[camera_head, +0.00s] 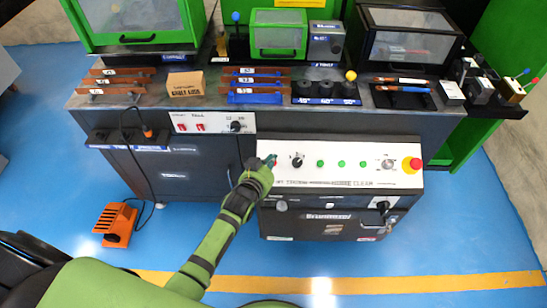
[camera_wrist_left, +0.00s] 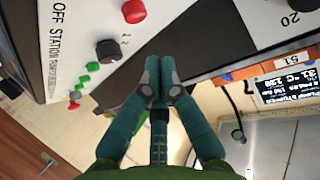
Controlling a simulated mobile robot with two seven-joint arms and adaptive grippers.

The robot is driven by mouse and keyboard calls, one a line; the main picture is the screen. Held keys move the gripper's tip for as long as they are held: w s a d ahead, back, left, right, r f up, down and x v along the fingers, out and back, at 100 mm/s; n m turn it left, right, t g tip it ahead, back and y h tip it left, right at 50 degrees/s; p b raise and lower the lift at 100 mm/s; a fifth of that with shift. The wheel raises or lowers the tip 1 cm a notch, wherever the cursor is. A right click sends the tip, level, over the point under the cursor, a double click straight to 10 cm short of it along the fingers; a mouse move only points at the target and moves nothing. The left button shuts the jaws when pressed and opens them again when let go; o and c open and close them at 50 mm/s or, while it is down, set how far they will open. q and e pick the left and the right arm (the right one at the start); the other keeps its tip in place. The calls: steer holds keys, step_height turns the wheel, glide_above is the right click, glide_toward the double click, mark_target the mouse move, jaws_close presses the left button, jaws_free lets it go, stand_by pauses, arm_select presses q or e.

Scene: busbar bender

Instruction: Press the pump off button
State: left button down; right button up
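The white control panel (camera_head: 340,178) on the grey cabinet carries a row of controls. In the left wrist view a red button (camera_wrist_left: 134,11) is at the near end of the row, beside a black knob (camera_wrist_left: 108,50); I take it for the pump off button, though its label is not readable. In the head view my left gripper (camera_head: 271,160) is over the panel's left end and largely hides that button. The knob (camera_head: 297,161) is just right of it. In the wrist view the gripper (camera_wrist_left: 158,75) has its fingers together and empty, with the tips apart from the red button. My right gripper is not seen.
Green buttons (camera_head: 341,163) and a red mushroom button (camera_head: 411,164) lie farther right on the panel. A workbench (camera_head: 270,122) with blocks and tools stands behind. An orange foot pedal (camera_head: 115,223) is on the blue floor at left.

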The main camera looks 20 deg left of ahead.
arm_select(q)
steer(key=shift+s+d+r+p, duration=0.1)
steer(key=shift+s+r+p, duration=0.15)
steer(key=shift+r+p, duration=0.25)
steer(key=shift+s+d+r+p, duration=0.1)
steer(key=shift+s+r+p, duration=0.15)
steer(key=shift+r+p, duration=0.25)
